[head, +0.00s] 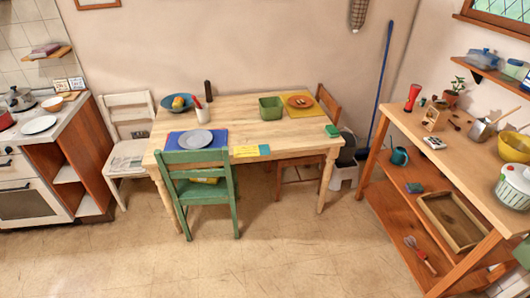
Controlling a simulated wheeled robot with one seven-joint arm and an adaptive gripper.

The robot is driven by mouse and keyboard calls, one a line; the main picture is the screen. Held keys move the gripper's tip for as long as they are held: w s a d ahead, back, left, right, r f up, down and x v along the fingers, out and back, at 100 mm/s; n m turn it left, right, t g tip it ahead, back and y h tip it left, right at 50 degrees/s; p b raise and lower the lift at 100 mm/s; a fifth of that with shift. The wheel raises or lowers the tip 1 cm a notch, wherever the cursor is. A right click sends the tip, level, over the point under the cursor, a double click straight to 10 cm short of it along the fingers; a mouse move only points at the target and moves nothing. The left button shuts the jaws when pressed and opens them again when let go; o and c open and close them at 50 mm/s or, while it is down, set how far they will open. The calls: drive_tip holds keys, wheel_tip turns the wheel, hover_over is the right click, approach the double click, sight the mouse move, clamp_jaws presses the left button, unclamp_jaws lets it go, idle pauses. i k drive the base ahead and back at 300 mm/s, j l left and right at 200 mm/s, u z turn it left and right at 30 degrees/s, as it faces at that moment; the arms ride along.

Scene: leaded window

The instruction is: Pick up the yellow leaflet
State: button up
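A small yellow leaflet (246,151) lies flat near the front edge of the wooden table (245,113), right of the green chair. A small teal item (265,149) lies at its right end; I cannot tell whether they touch. My gripper is not in this view.
A green chair (200,172) stands at the table's front left. A blue mat (172,141) with a grey plate and a green box (333,131) are on the table. A wooden shelf unit (400,178) stands at right. Open floor (290,250) lies in front.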

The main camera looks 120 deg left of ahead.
sight(258, 150)
drive_tip(key=u, duration=4.25)
drive_tip(key=i+l+u, duration=0.25)
drive_tip(key=u, duration=0.25)
drive_tip(key=i+l+u, duration=0.2)
drive_tip(key=l+u, duration=0.3)
drive_tip(key=i+l, duration=0.15)
drive_tip(key=l, duration=0.25)
drive_tip(key=i+l+u, duration=0.1)
drive_tip(key=l, duration=0.35)
drive_tip(key=i+l+u, duration=0.1)
drive_tip(key=i+l, duration=0.15)
drive_tip(key=l, duration=0.15)
drive_tip(key=i+l, duration=0.1)
drive_tip(key=l, duration=0.35)
drive_tip(key=i+l+u, duration=0.1)
drive_tip(key=l, duration=0.35)
drive_tip(key=i+l, duration=0.2)
drive_tip(key=l, duration=0.25)
drive_tip(key=u, duration=0.05)
